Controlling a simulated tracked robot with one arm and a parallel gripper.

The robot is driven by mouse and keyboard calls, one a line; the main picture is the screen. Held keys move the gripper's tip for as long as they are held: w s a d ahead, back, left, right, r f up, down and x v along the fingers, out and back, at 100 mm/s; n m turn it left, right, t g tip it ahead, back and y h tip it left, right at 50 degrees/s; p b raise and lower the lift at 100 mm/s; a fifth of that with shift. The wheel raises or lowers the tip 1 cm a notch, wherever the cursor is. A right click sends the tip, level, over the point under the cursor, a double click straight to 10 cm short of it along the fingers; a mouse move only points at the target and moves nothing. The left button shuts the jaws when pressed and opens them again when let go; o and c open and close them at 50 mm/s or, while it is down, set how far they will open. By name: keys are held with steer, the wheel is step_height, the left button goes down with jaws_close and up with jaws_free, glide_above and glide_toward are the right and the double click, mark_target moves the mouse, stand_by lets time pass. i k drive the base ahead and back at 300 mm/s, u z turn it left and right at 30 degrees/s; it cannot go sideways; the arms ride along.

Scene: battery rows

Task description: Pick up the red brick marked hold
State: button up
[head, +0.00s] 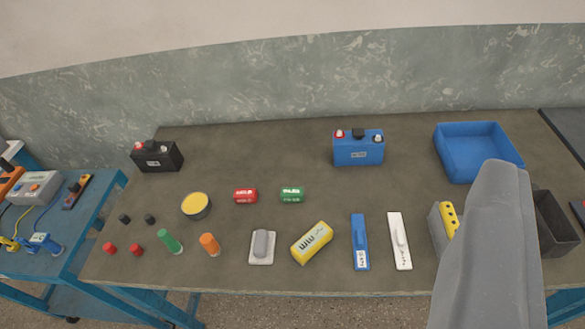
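A small red brick (245,196) with white lettering lies near the middle of the table; the lettering is too small to read surely. A green brick (292,195) of like size lies just to its right, apart from it. The grey shape at the lower right looks like part of my own arm, well to the right of the red brick. My gripper's fingers do not show.
A round yellow-topped tin (196,206) stands left of the red brick. A grey block (262,246) and a yellow block (312,242) lie in front. A black battery (157,157), a blue battery (358,148) and a blue tray (477,152) stand behind. Bare tabletop lies behind the red brick.

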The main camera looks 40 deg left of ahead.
mark_target(240, 196)
steer(key=u, duration=0.1)
steer(key=i, duration=1.1)
steer(key=u, duration=0.35)
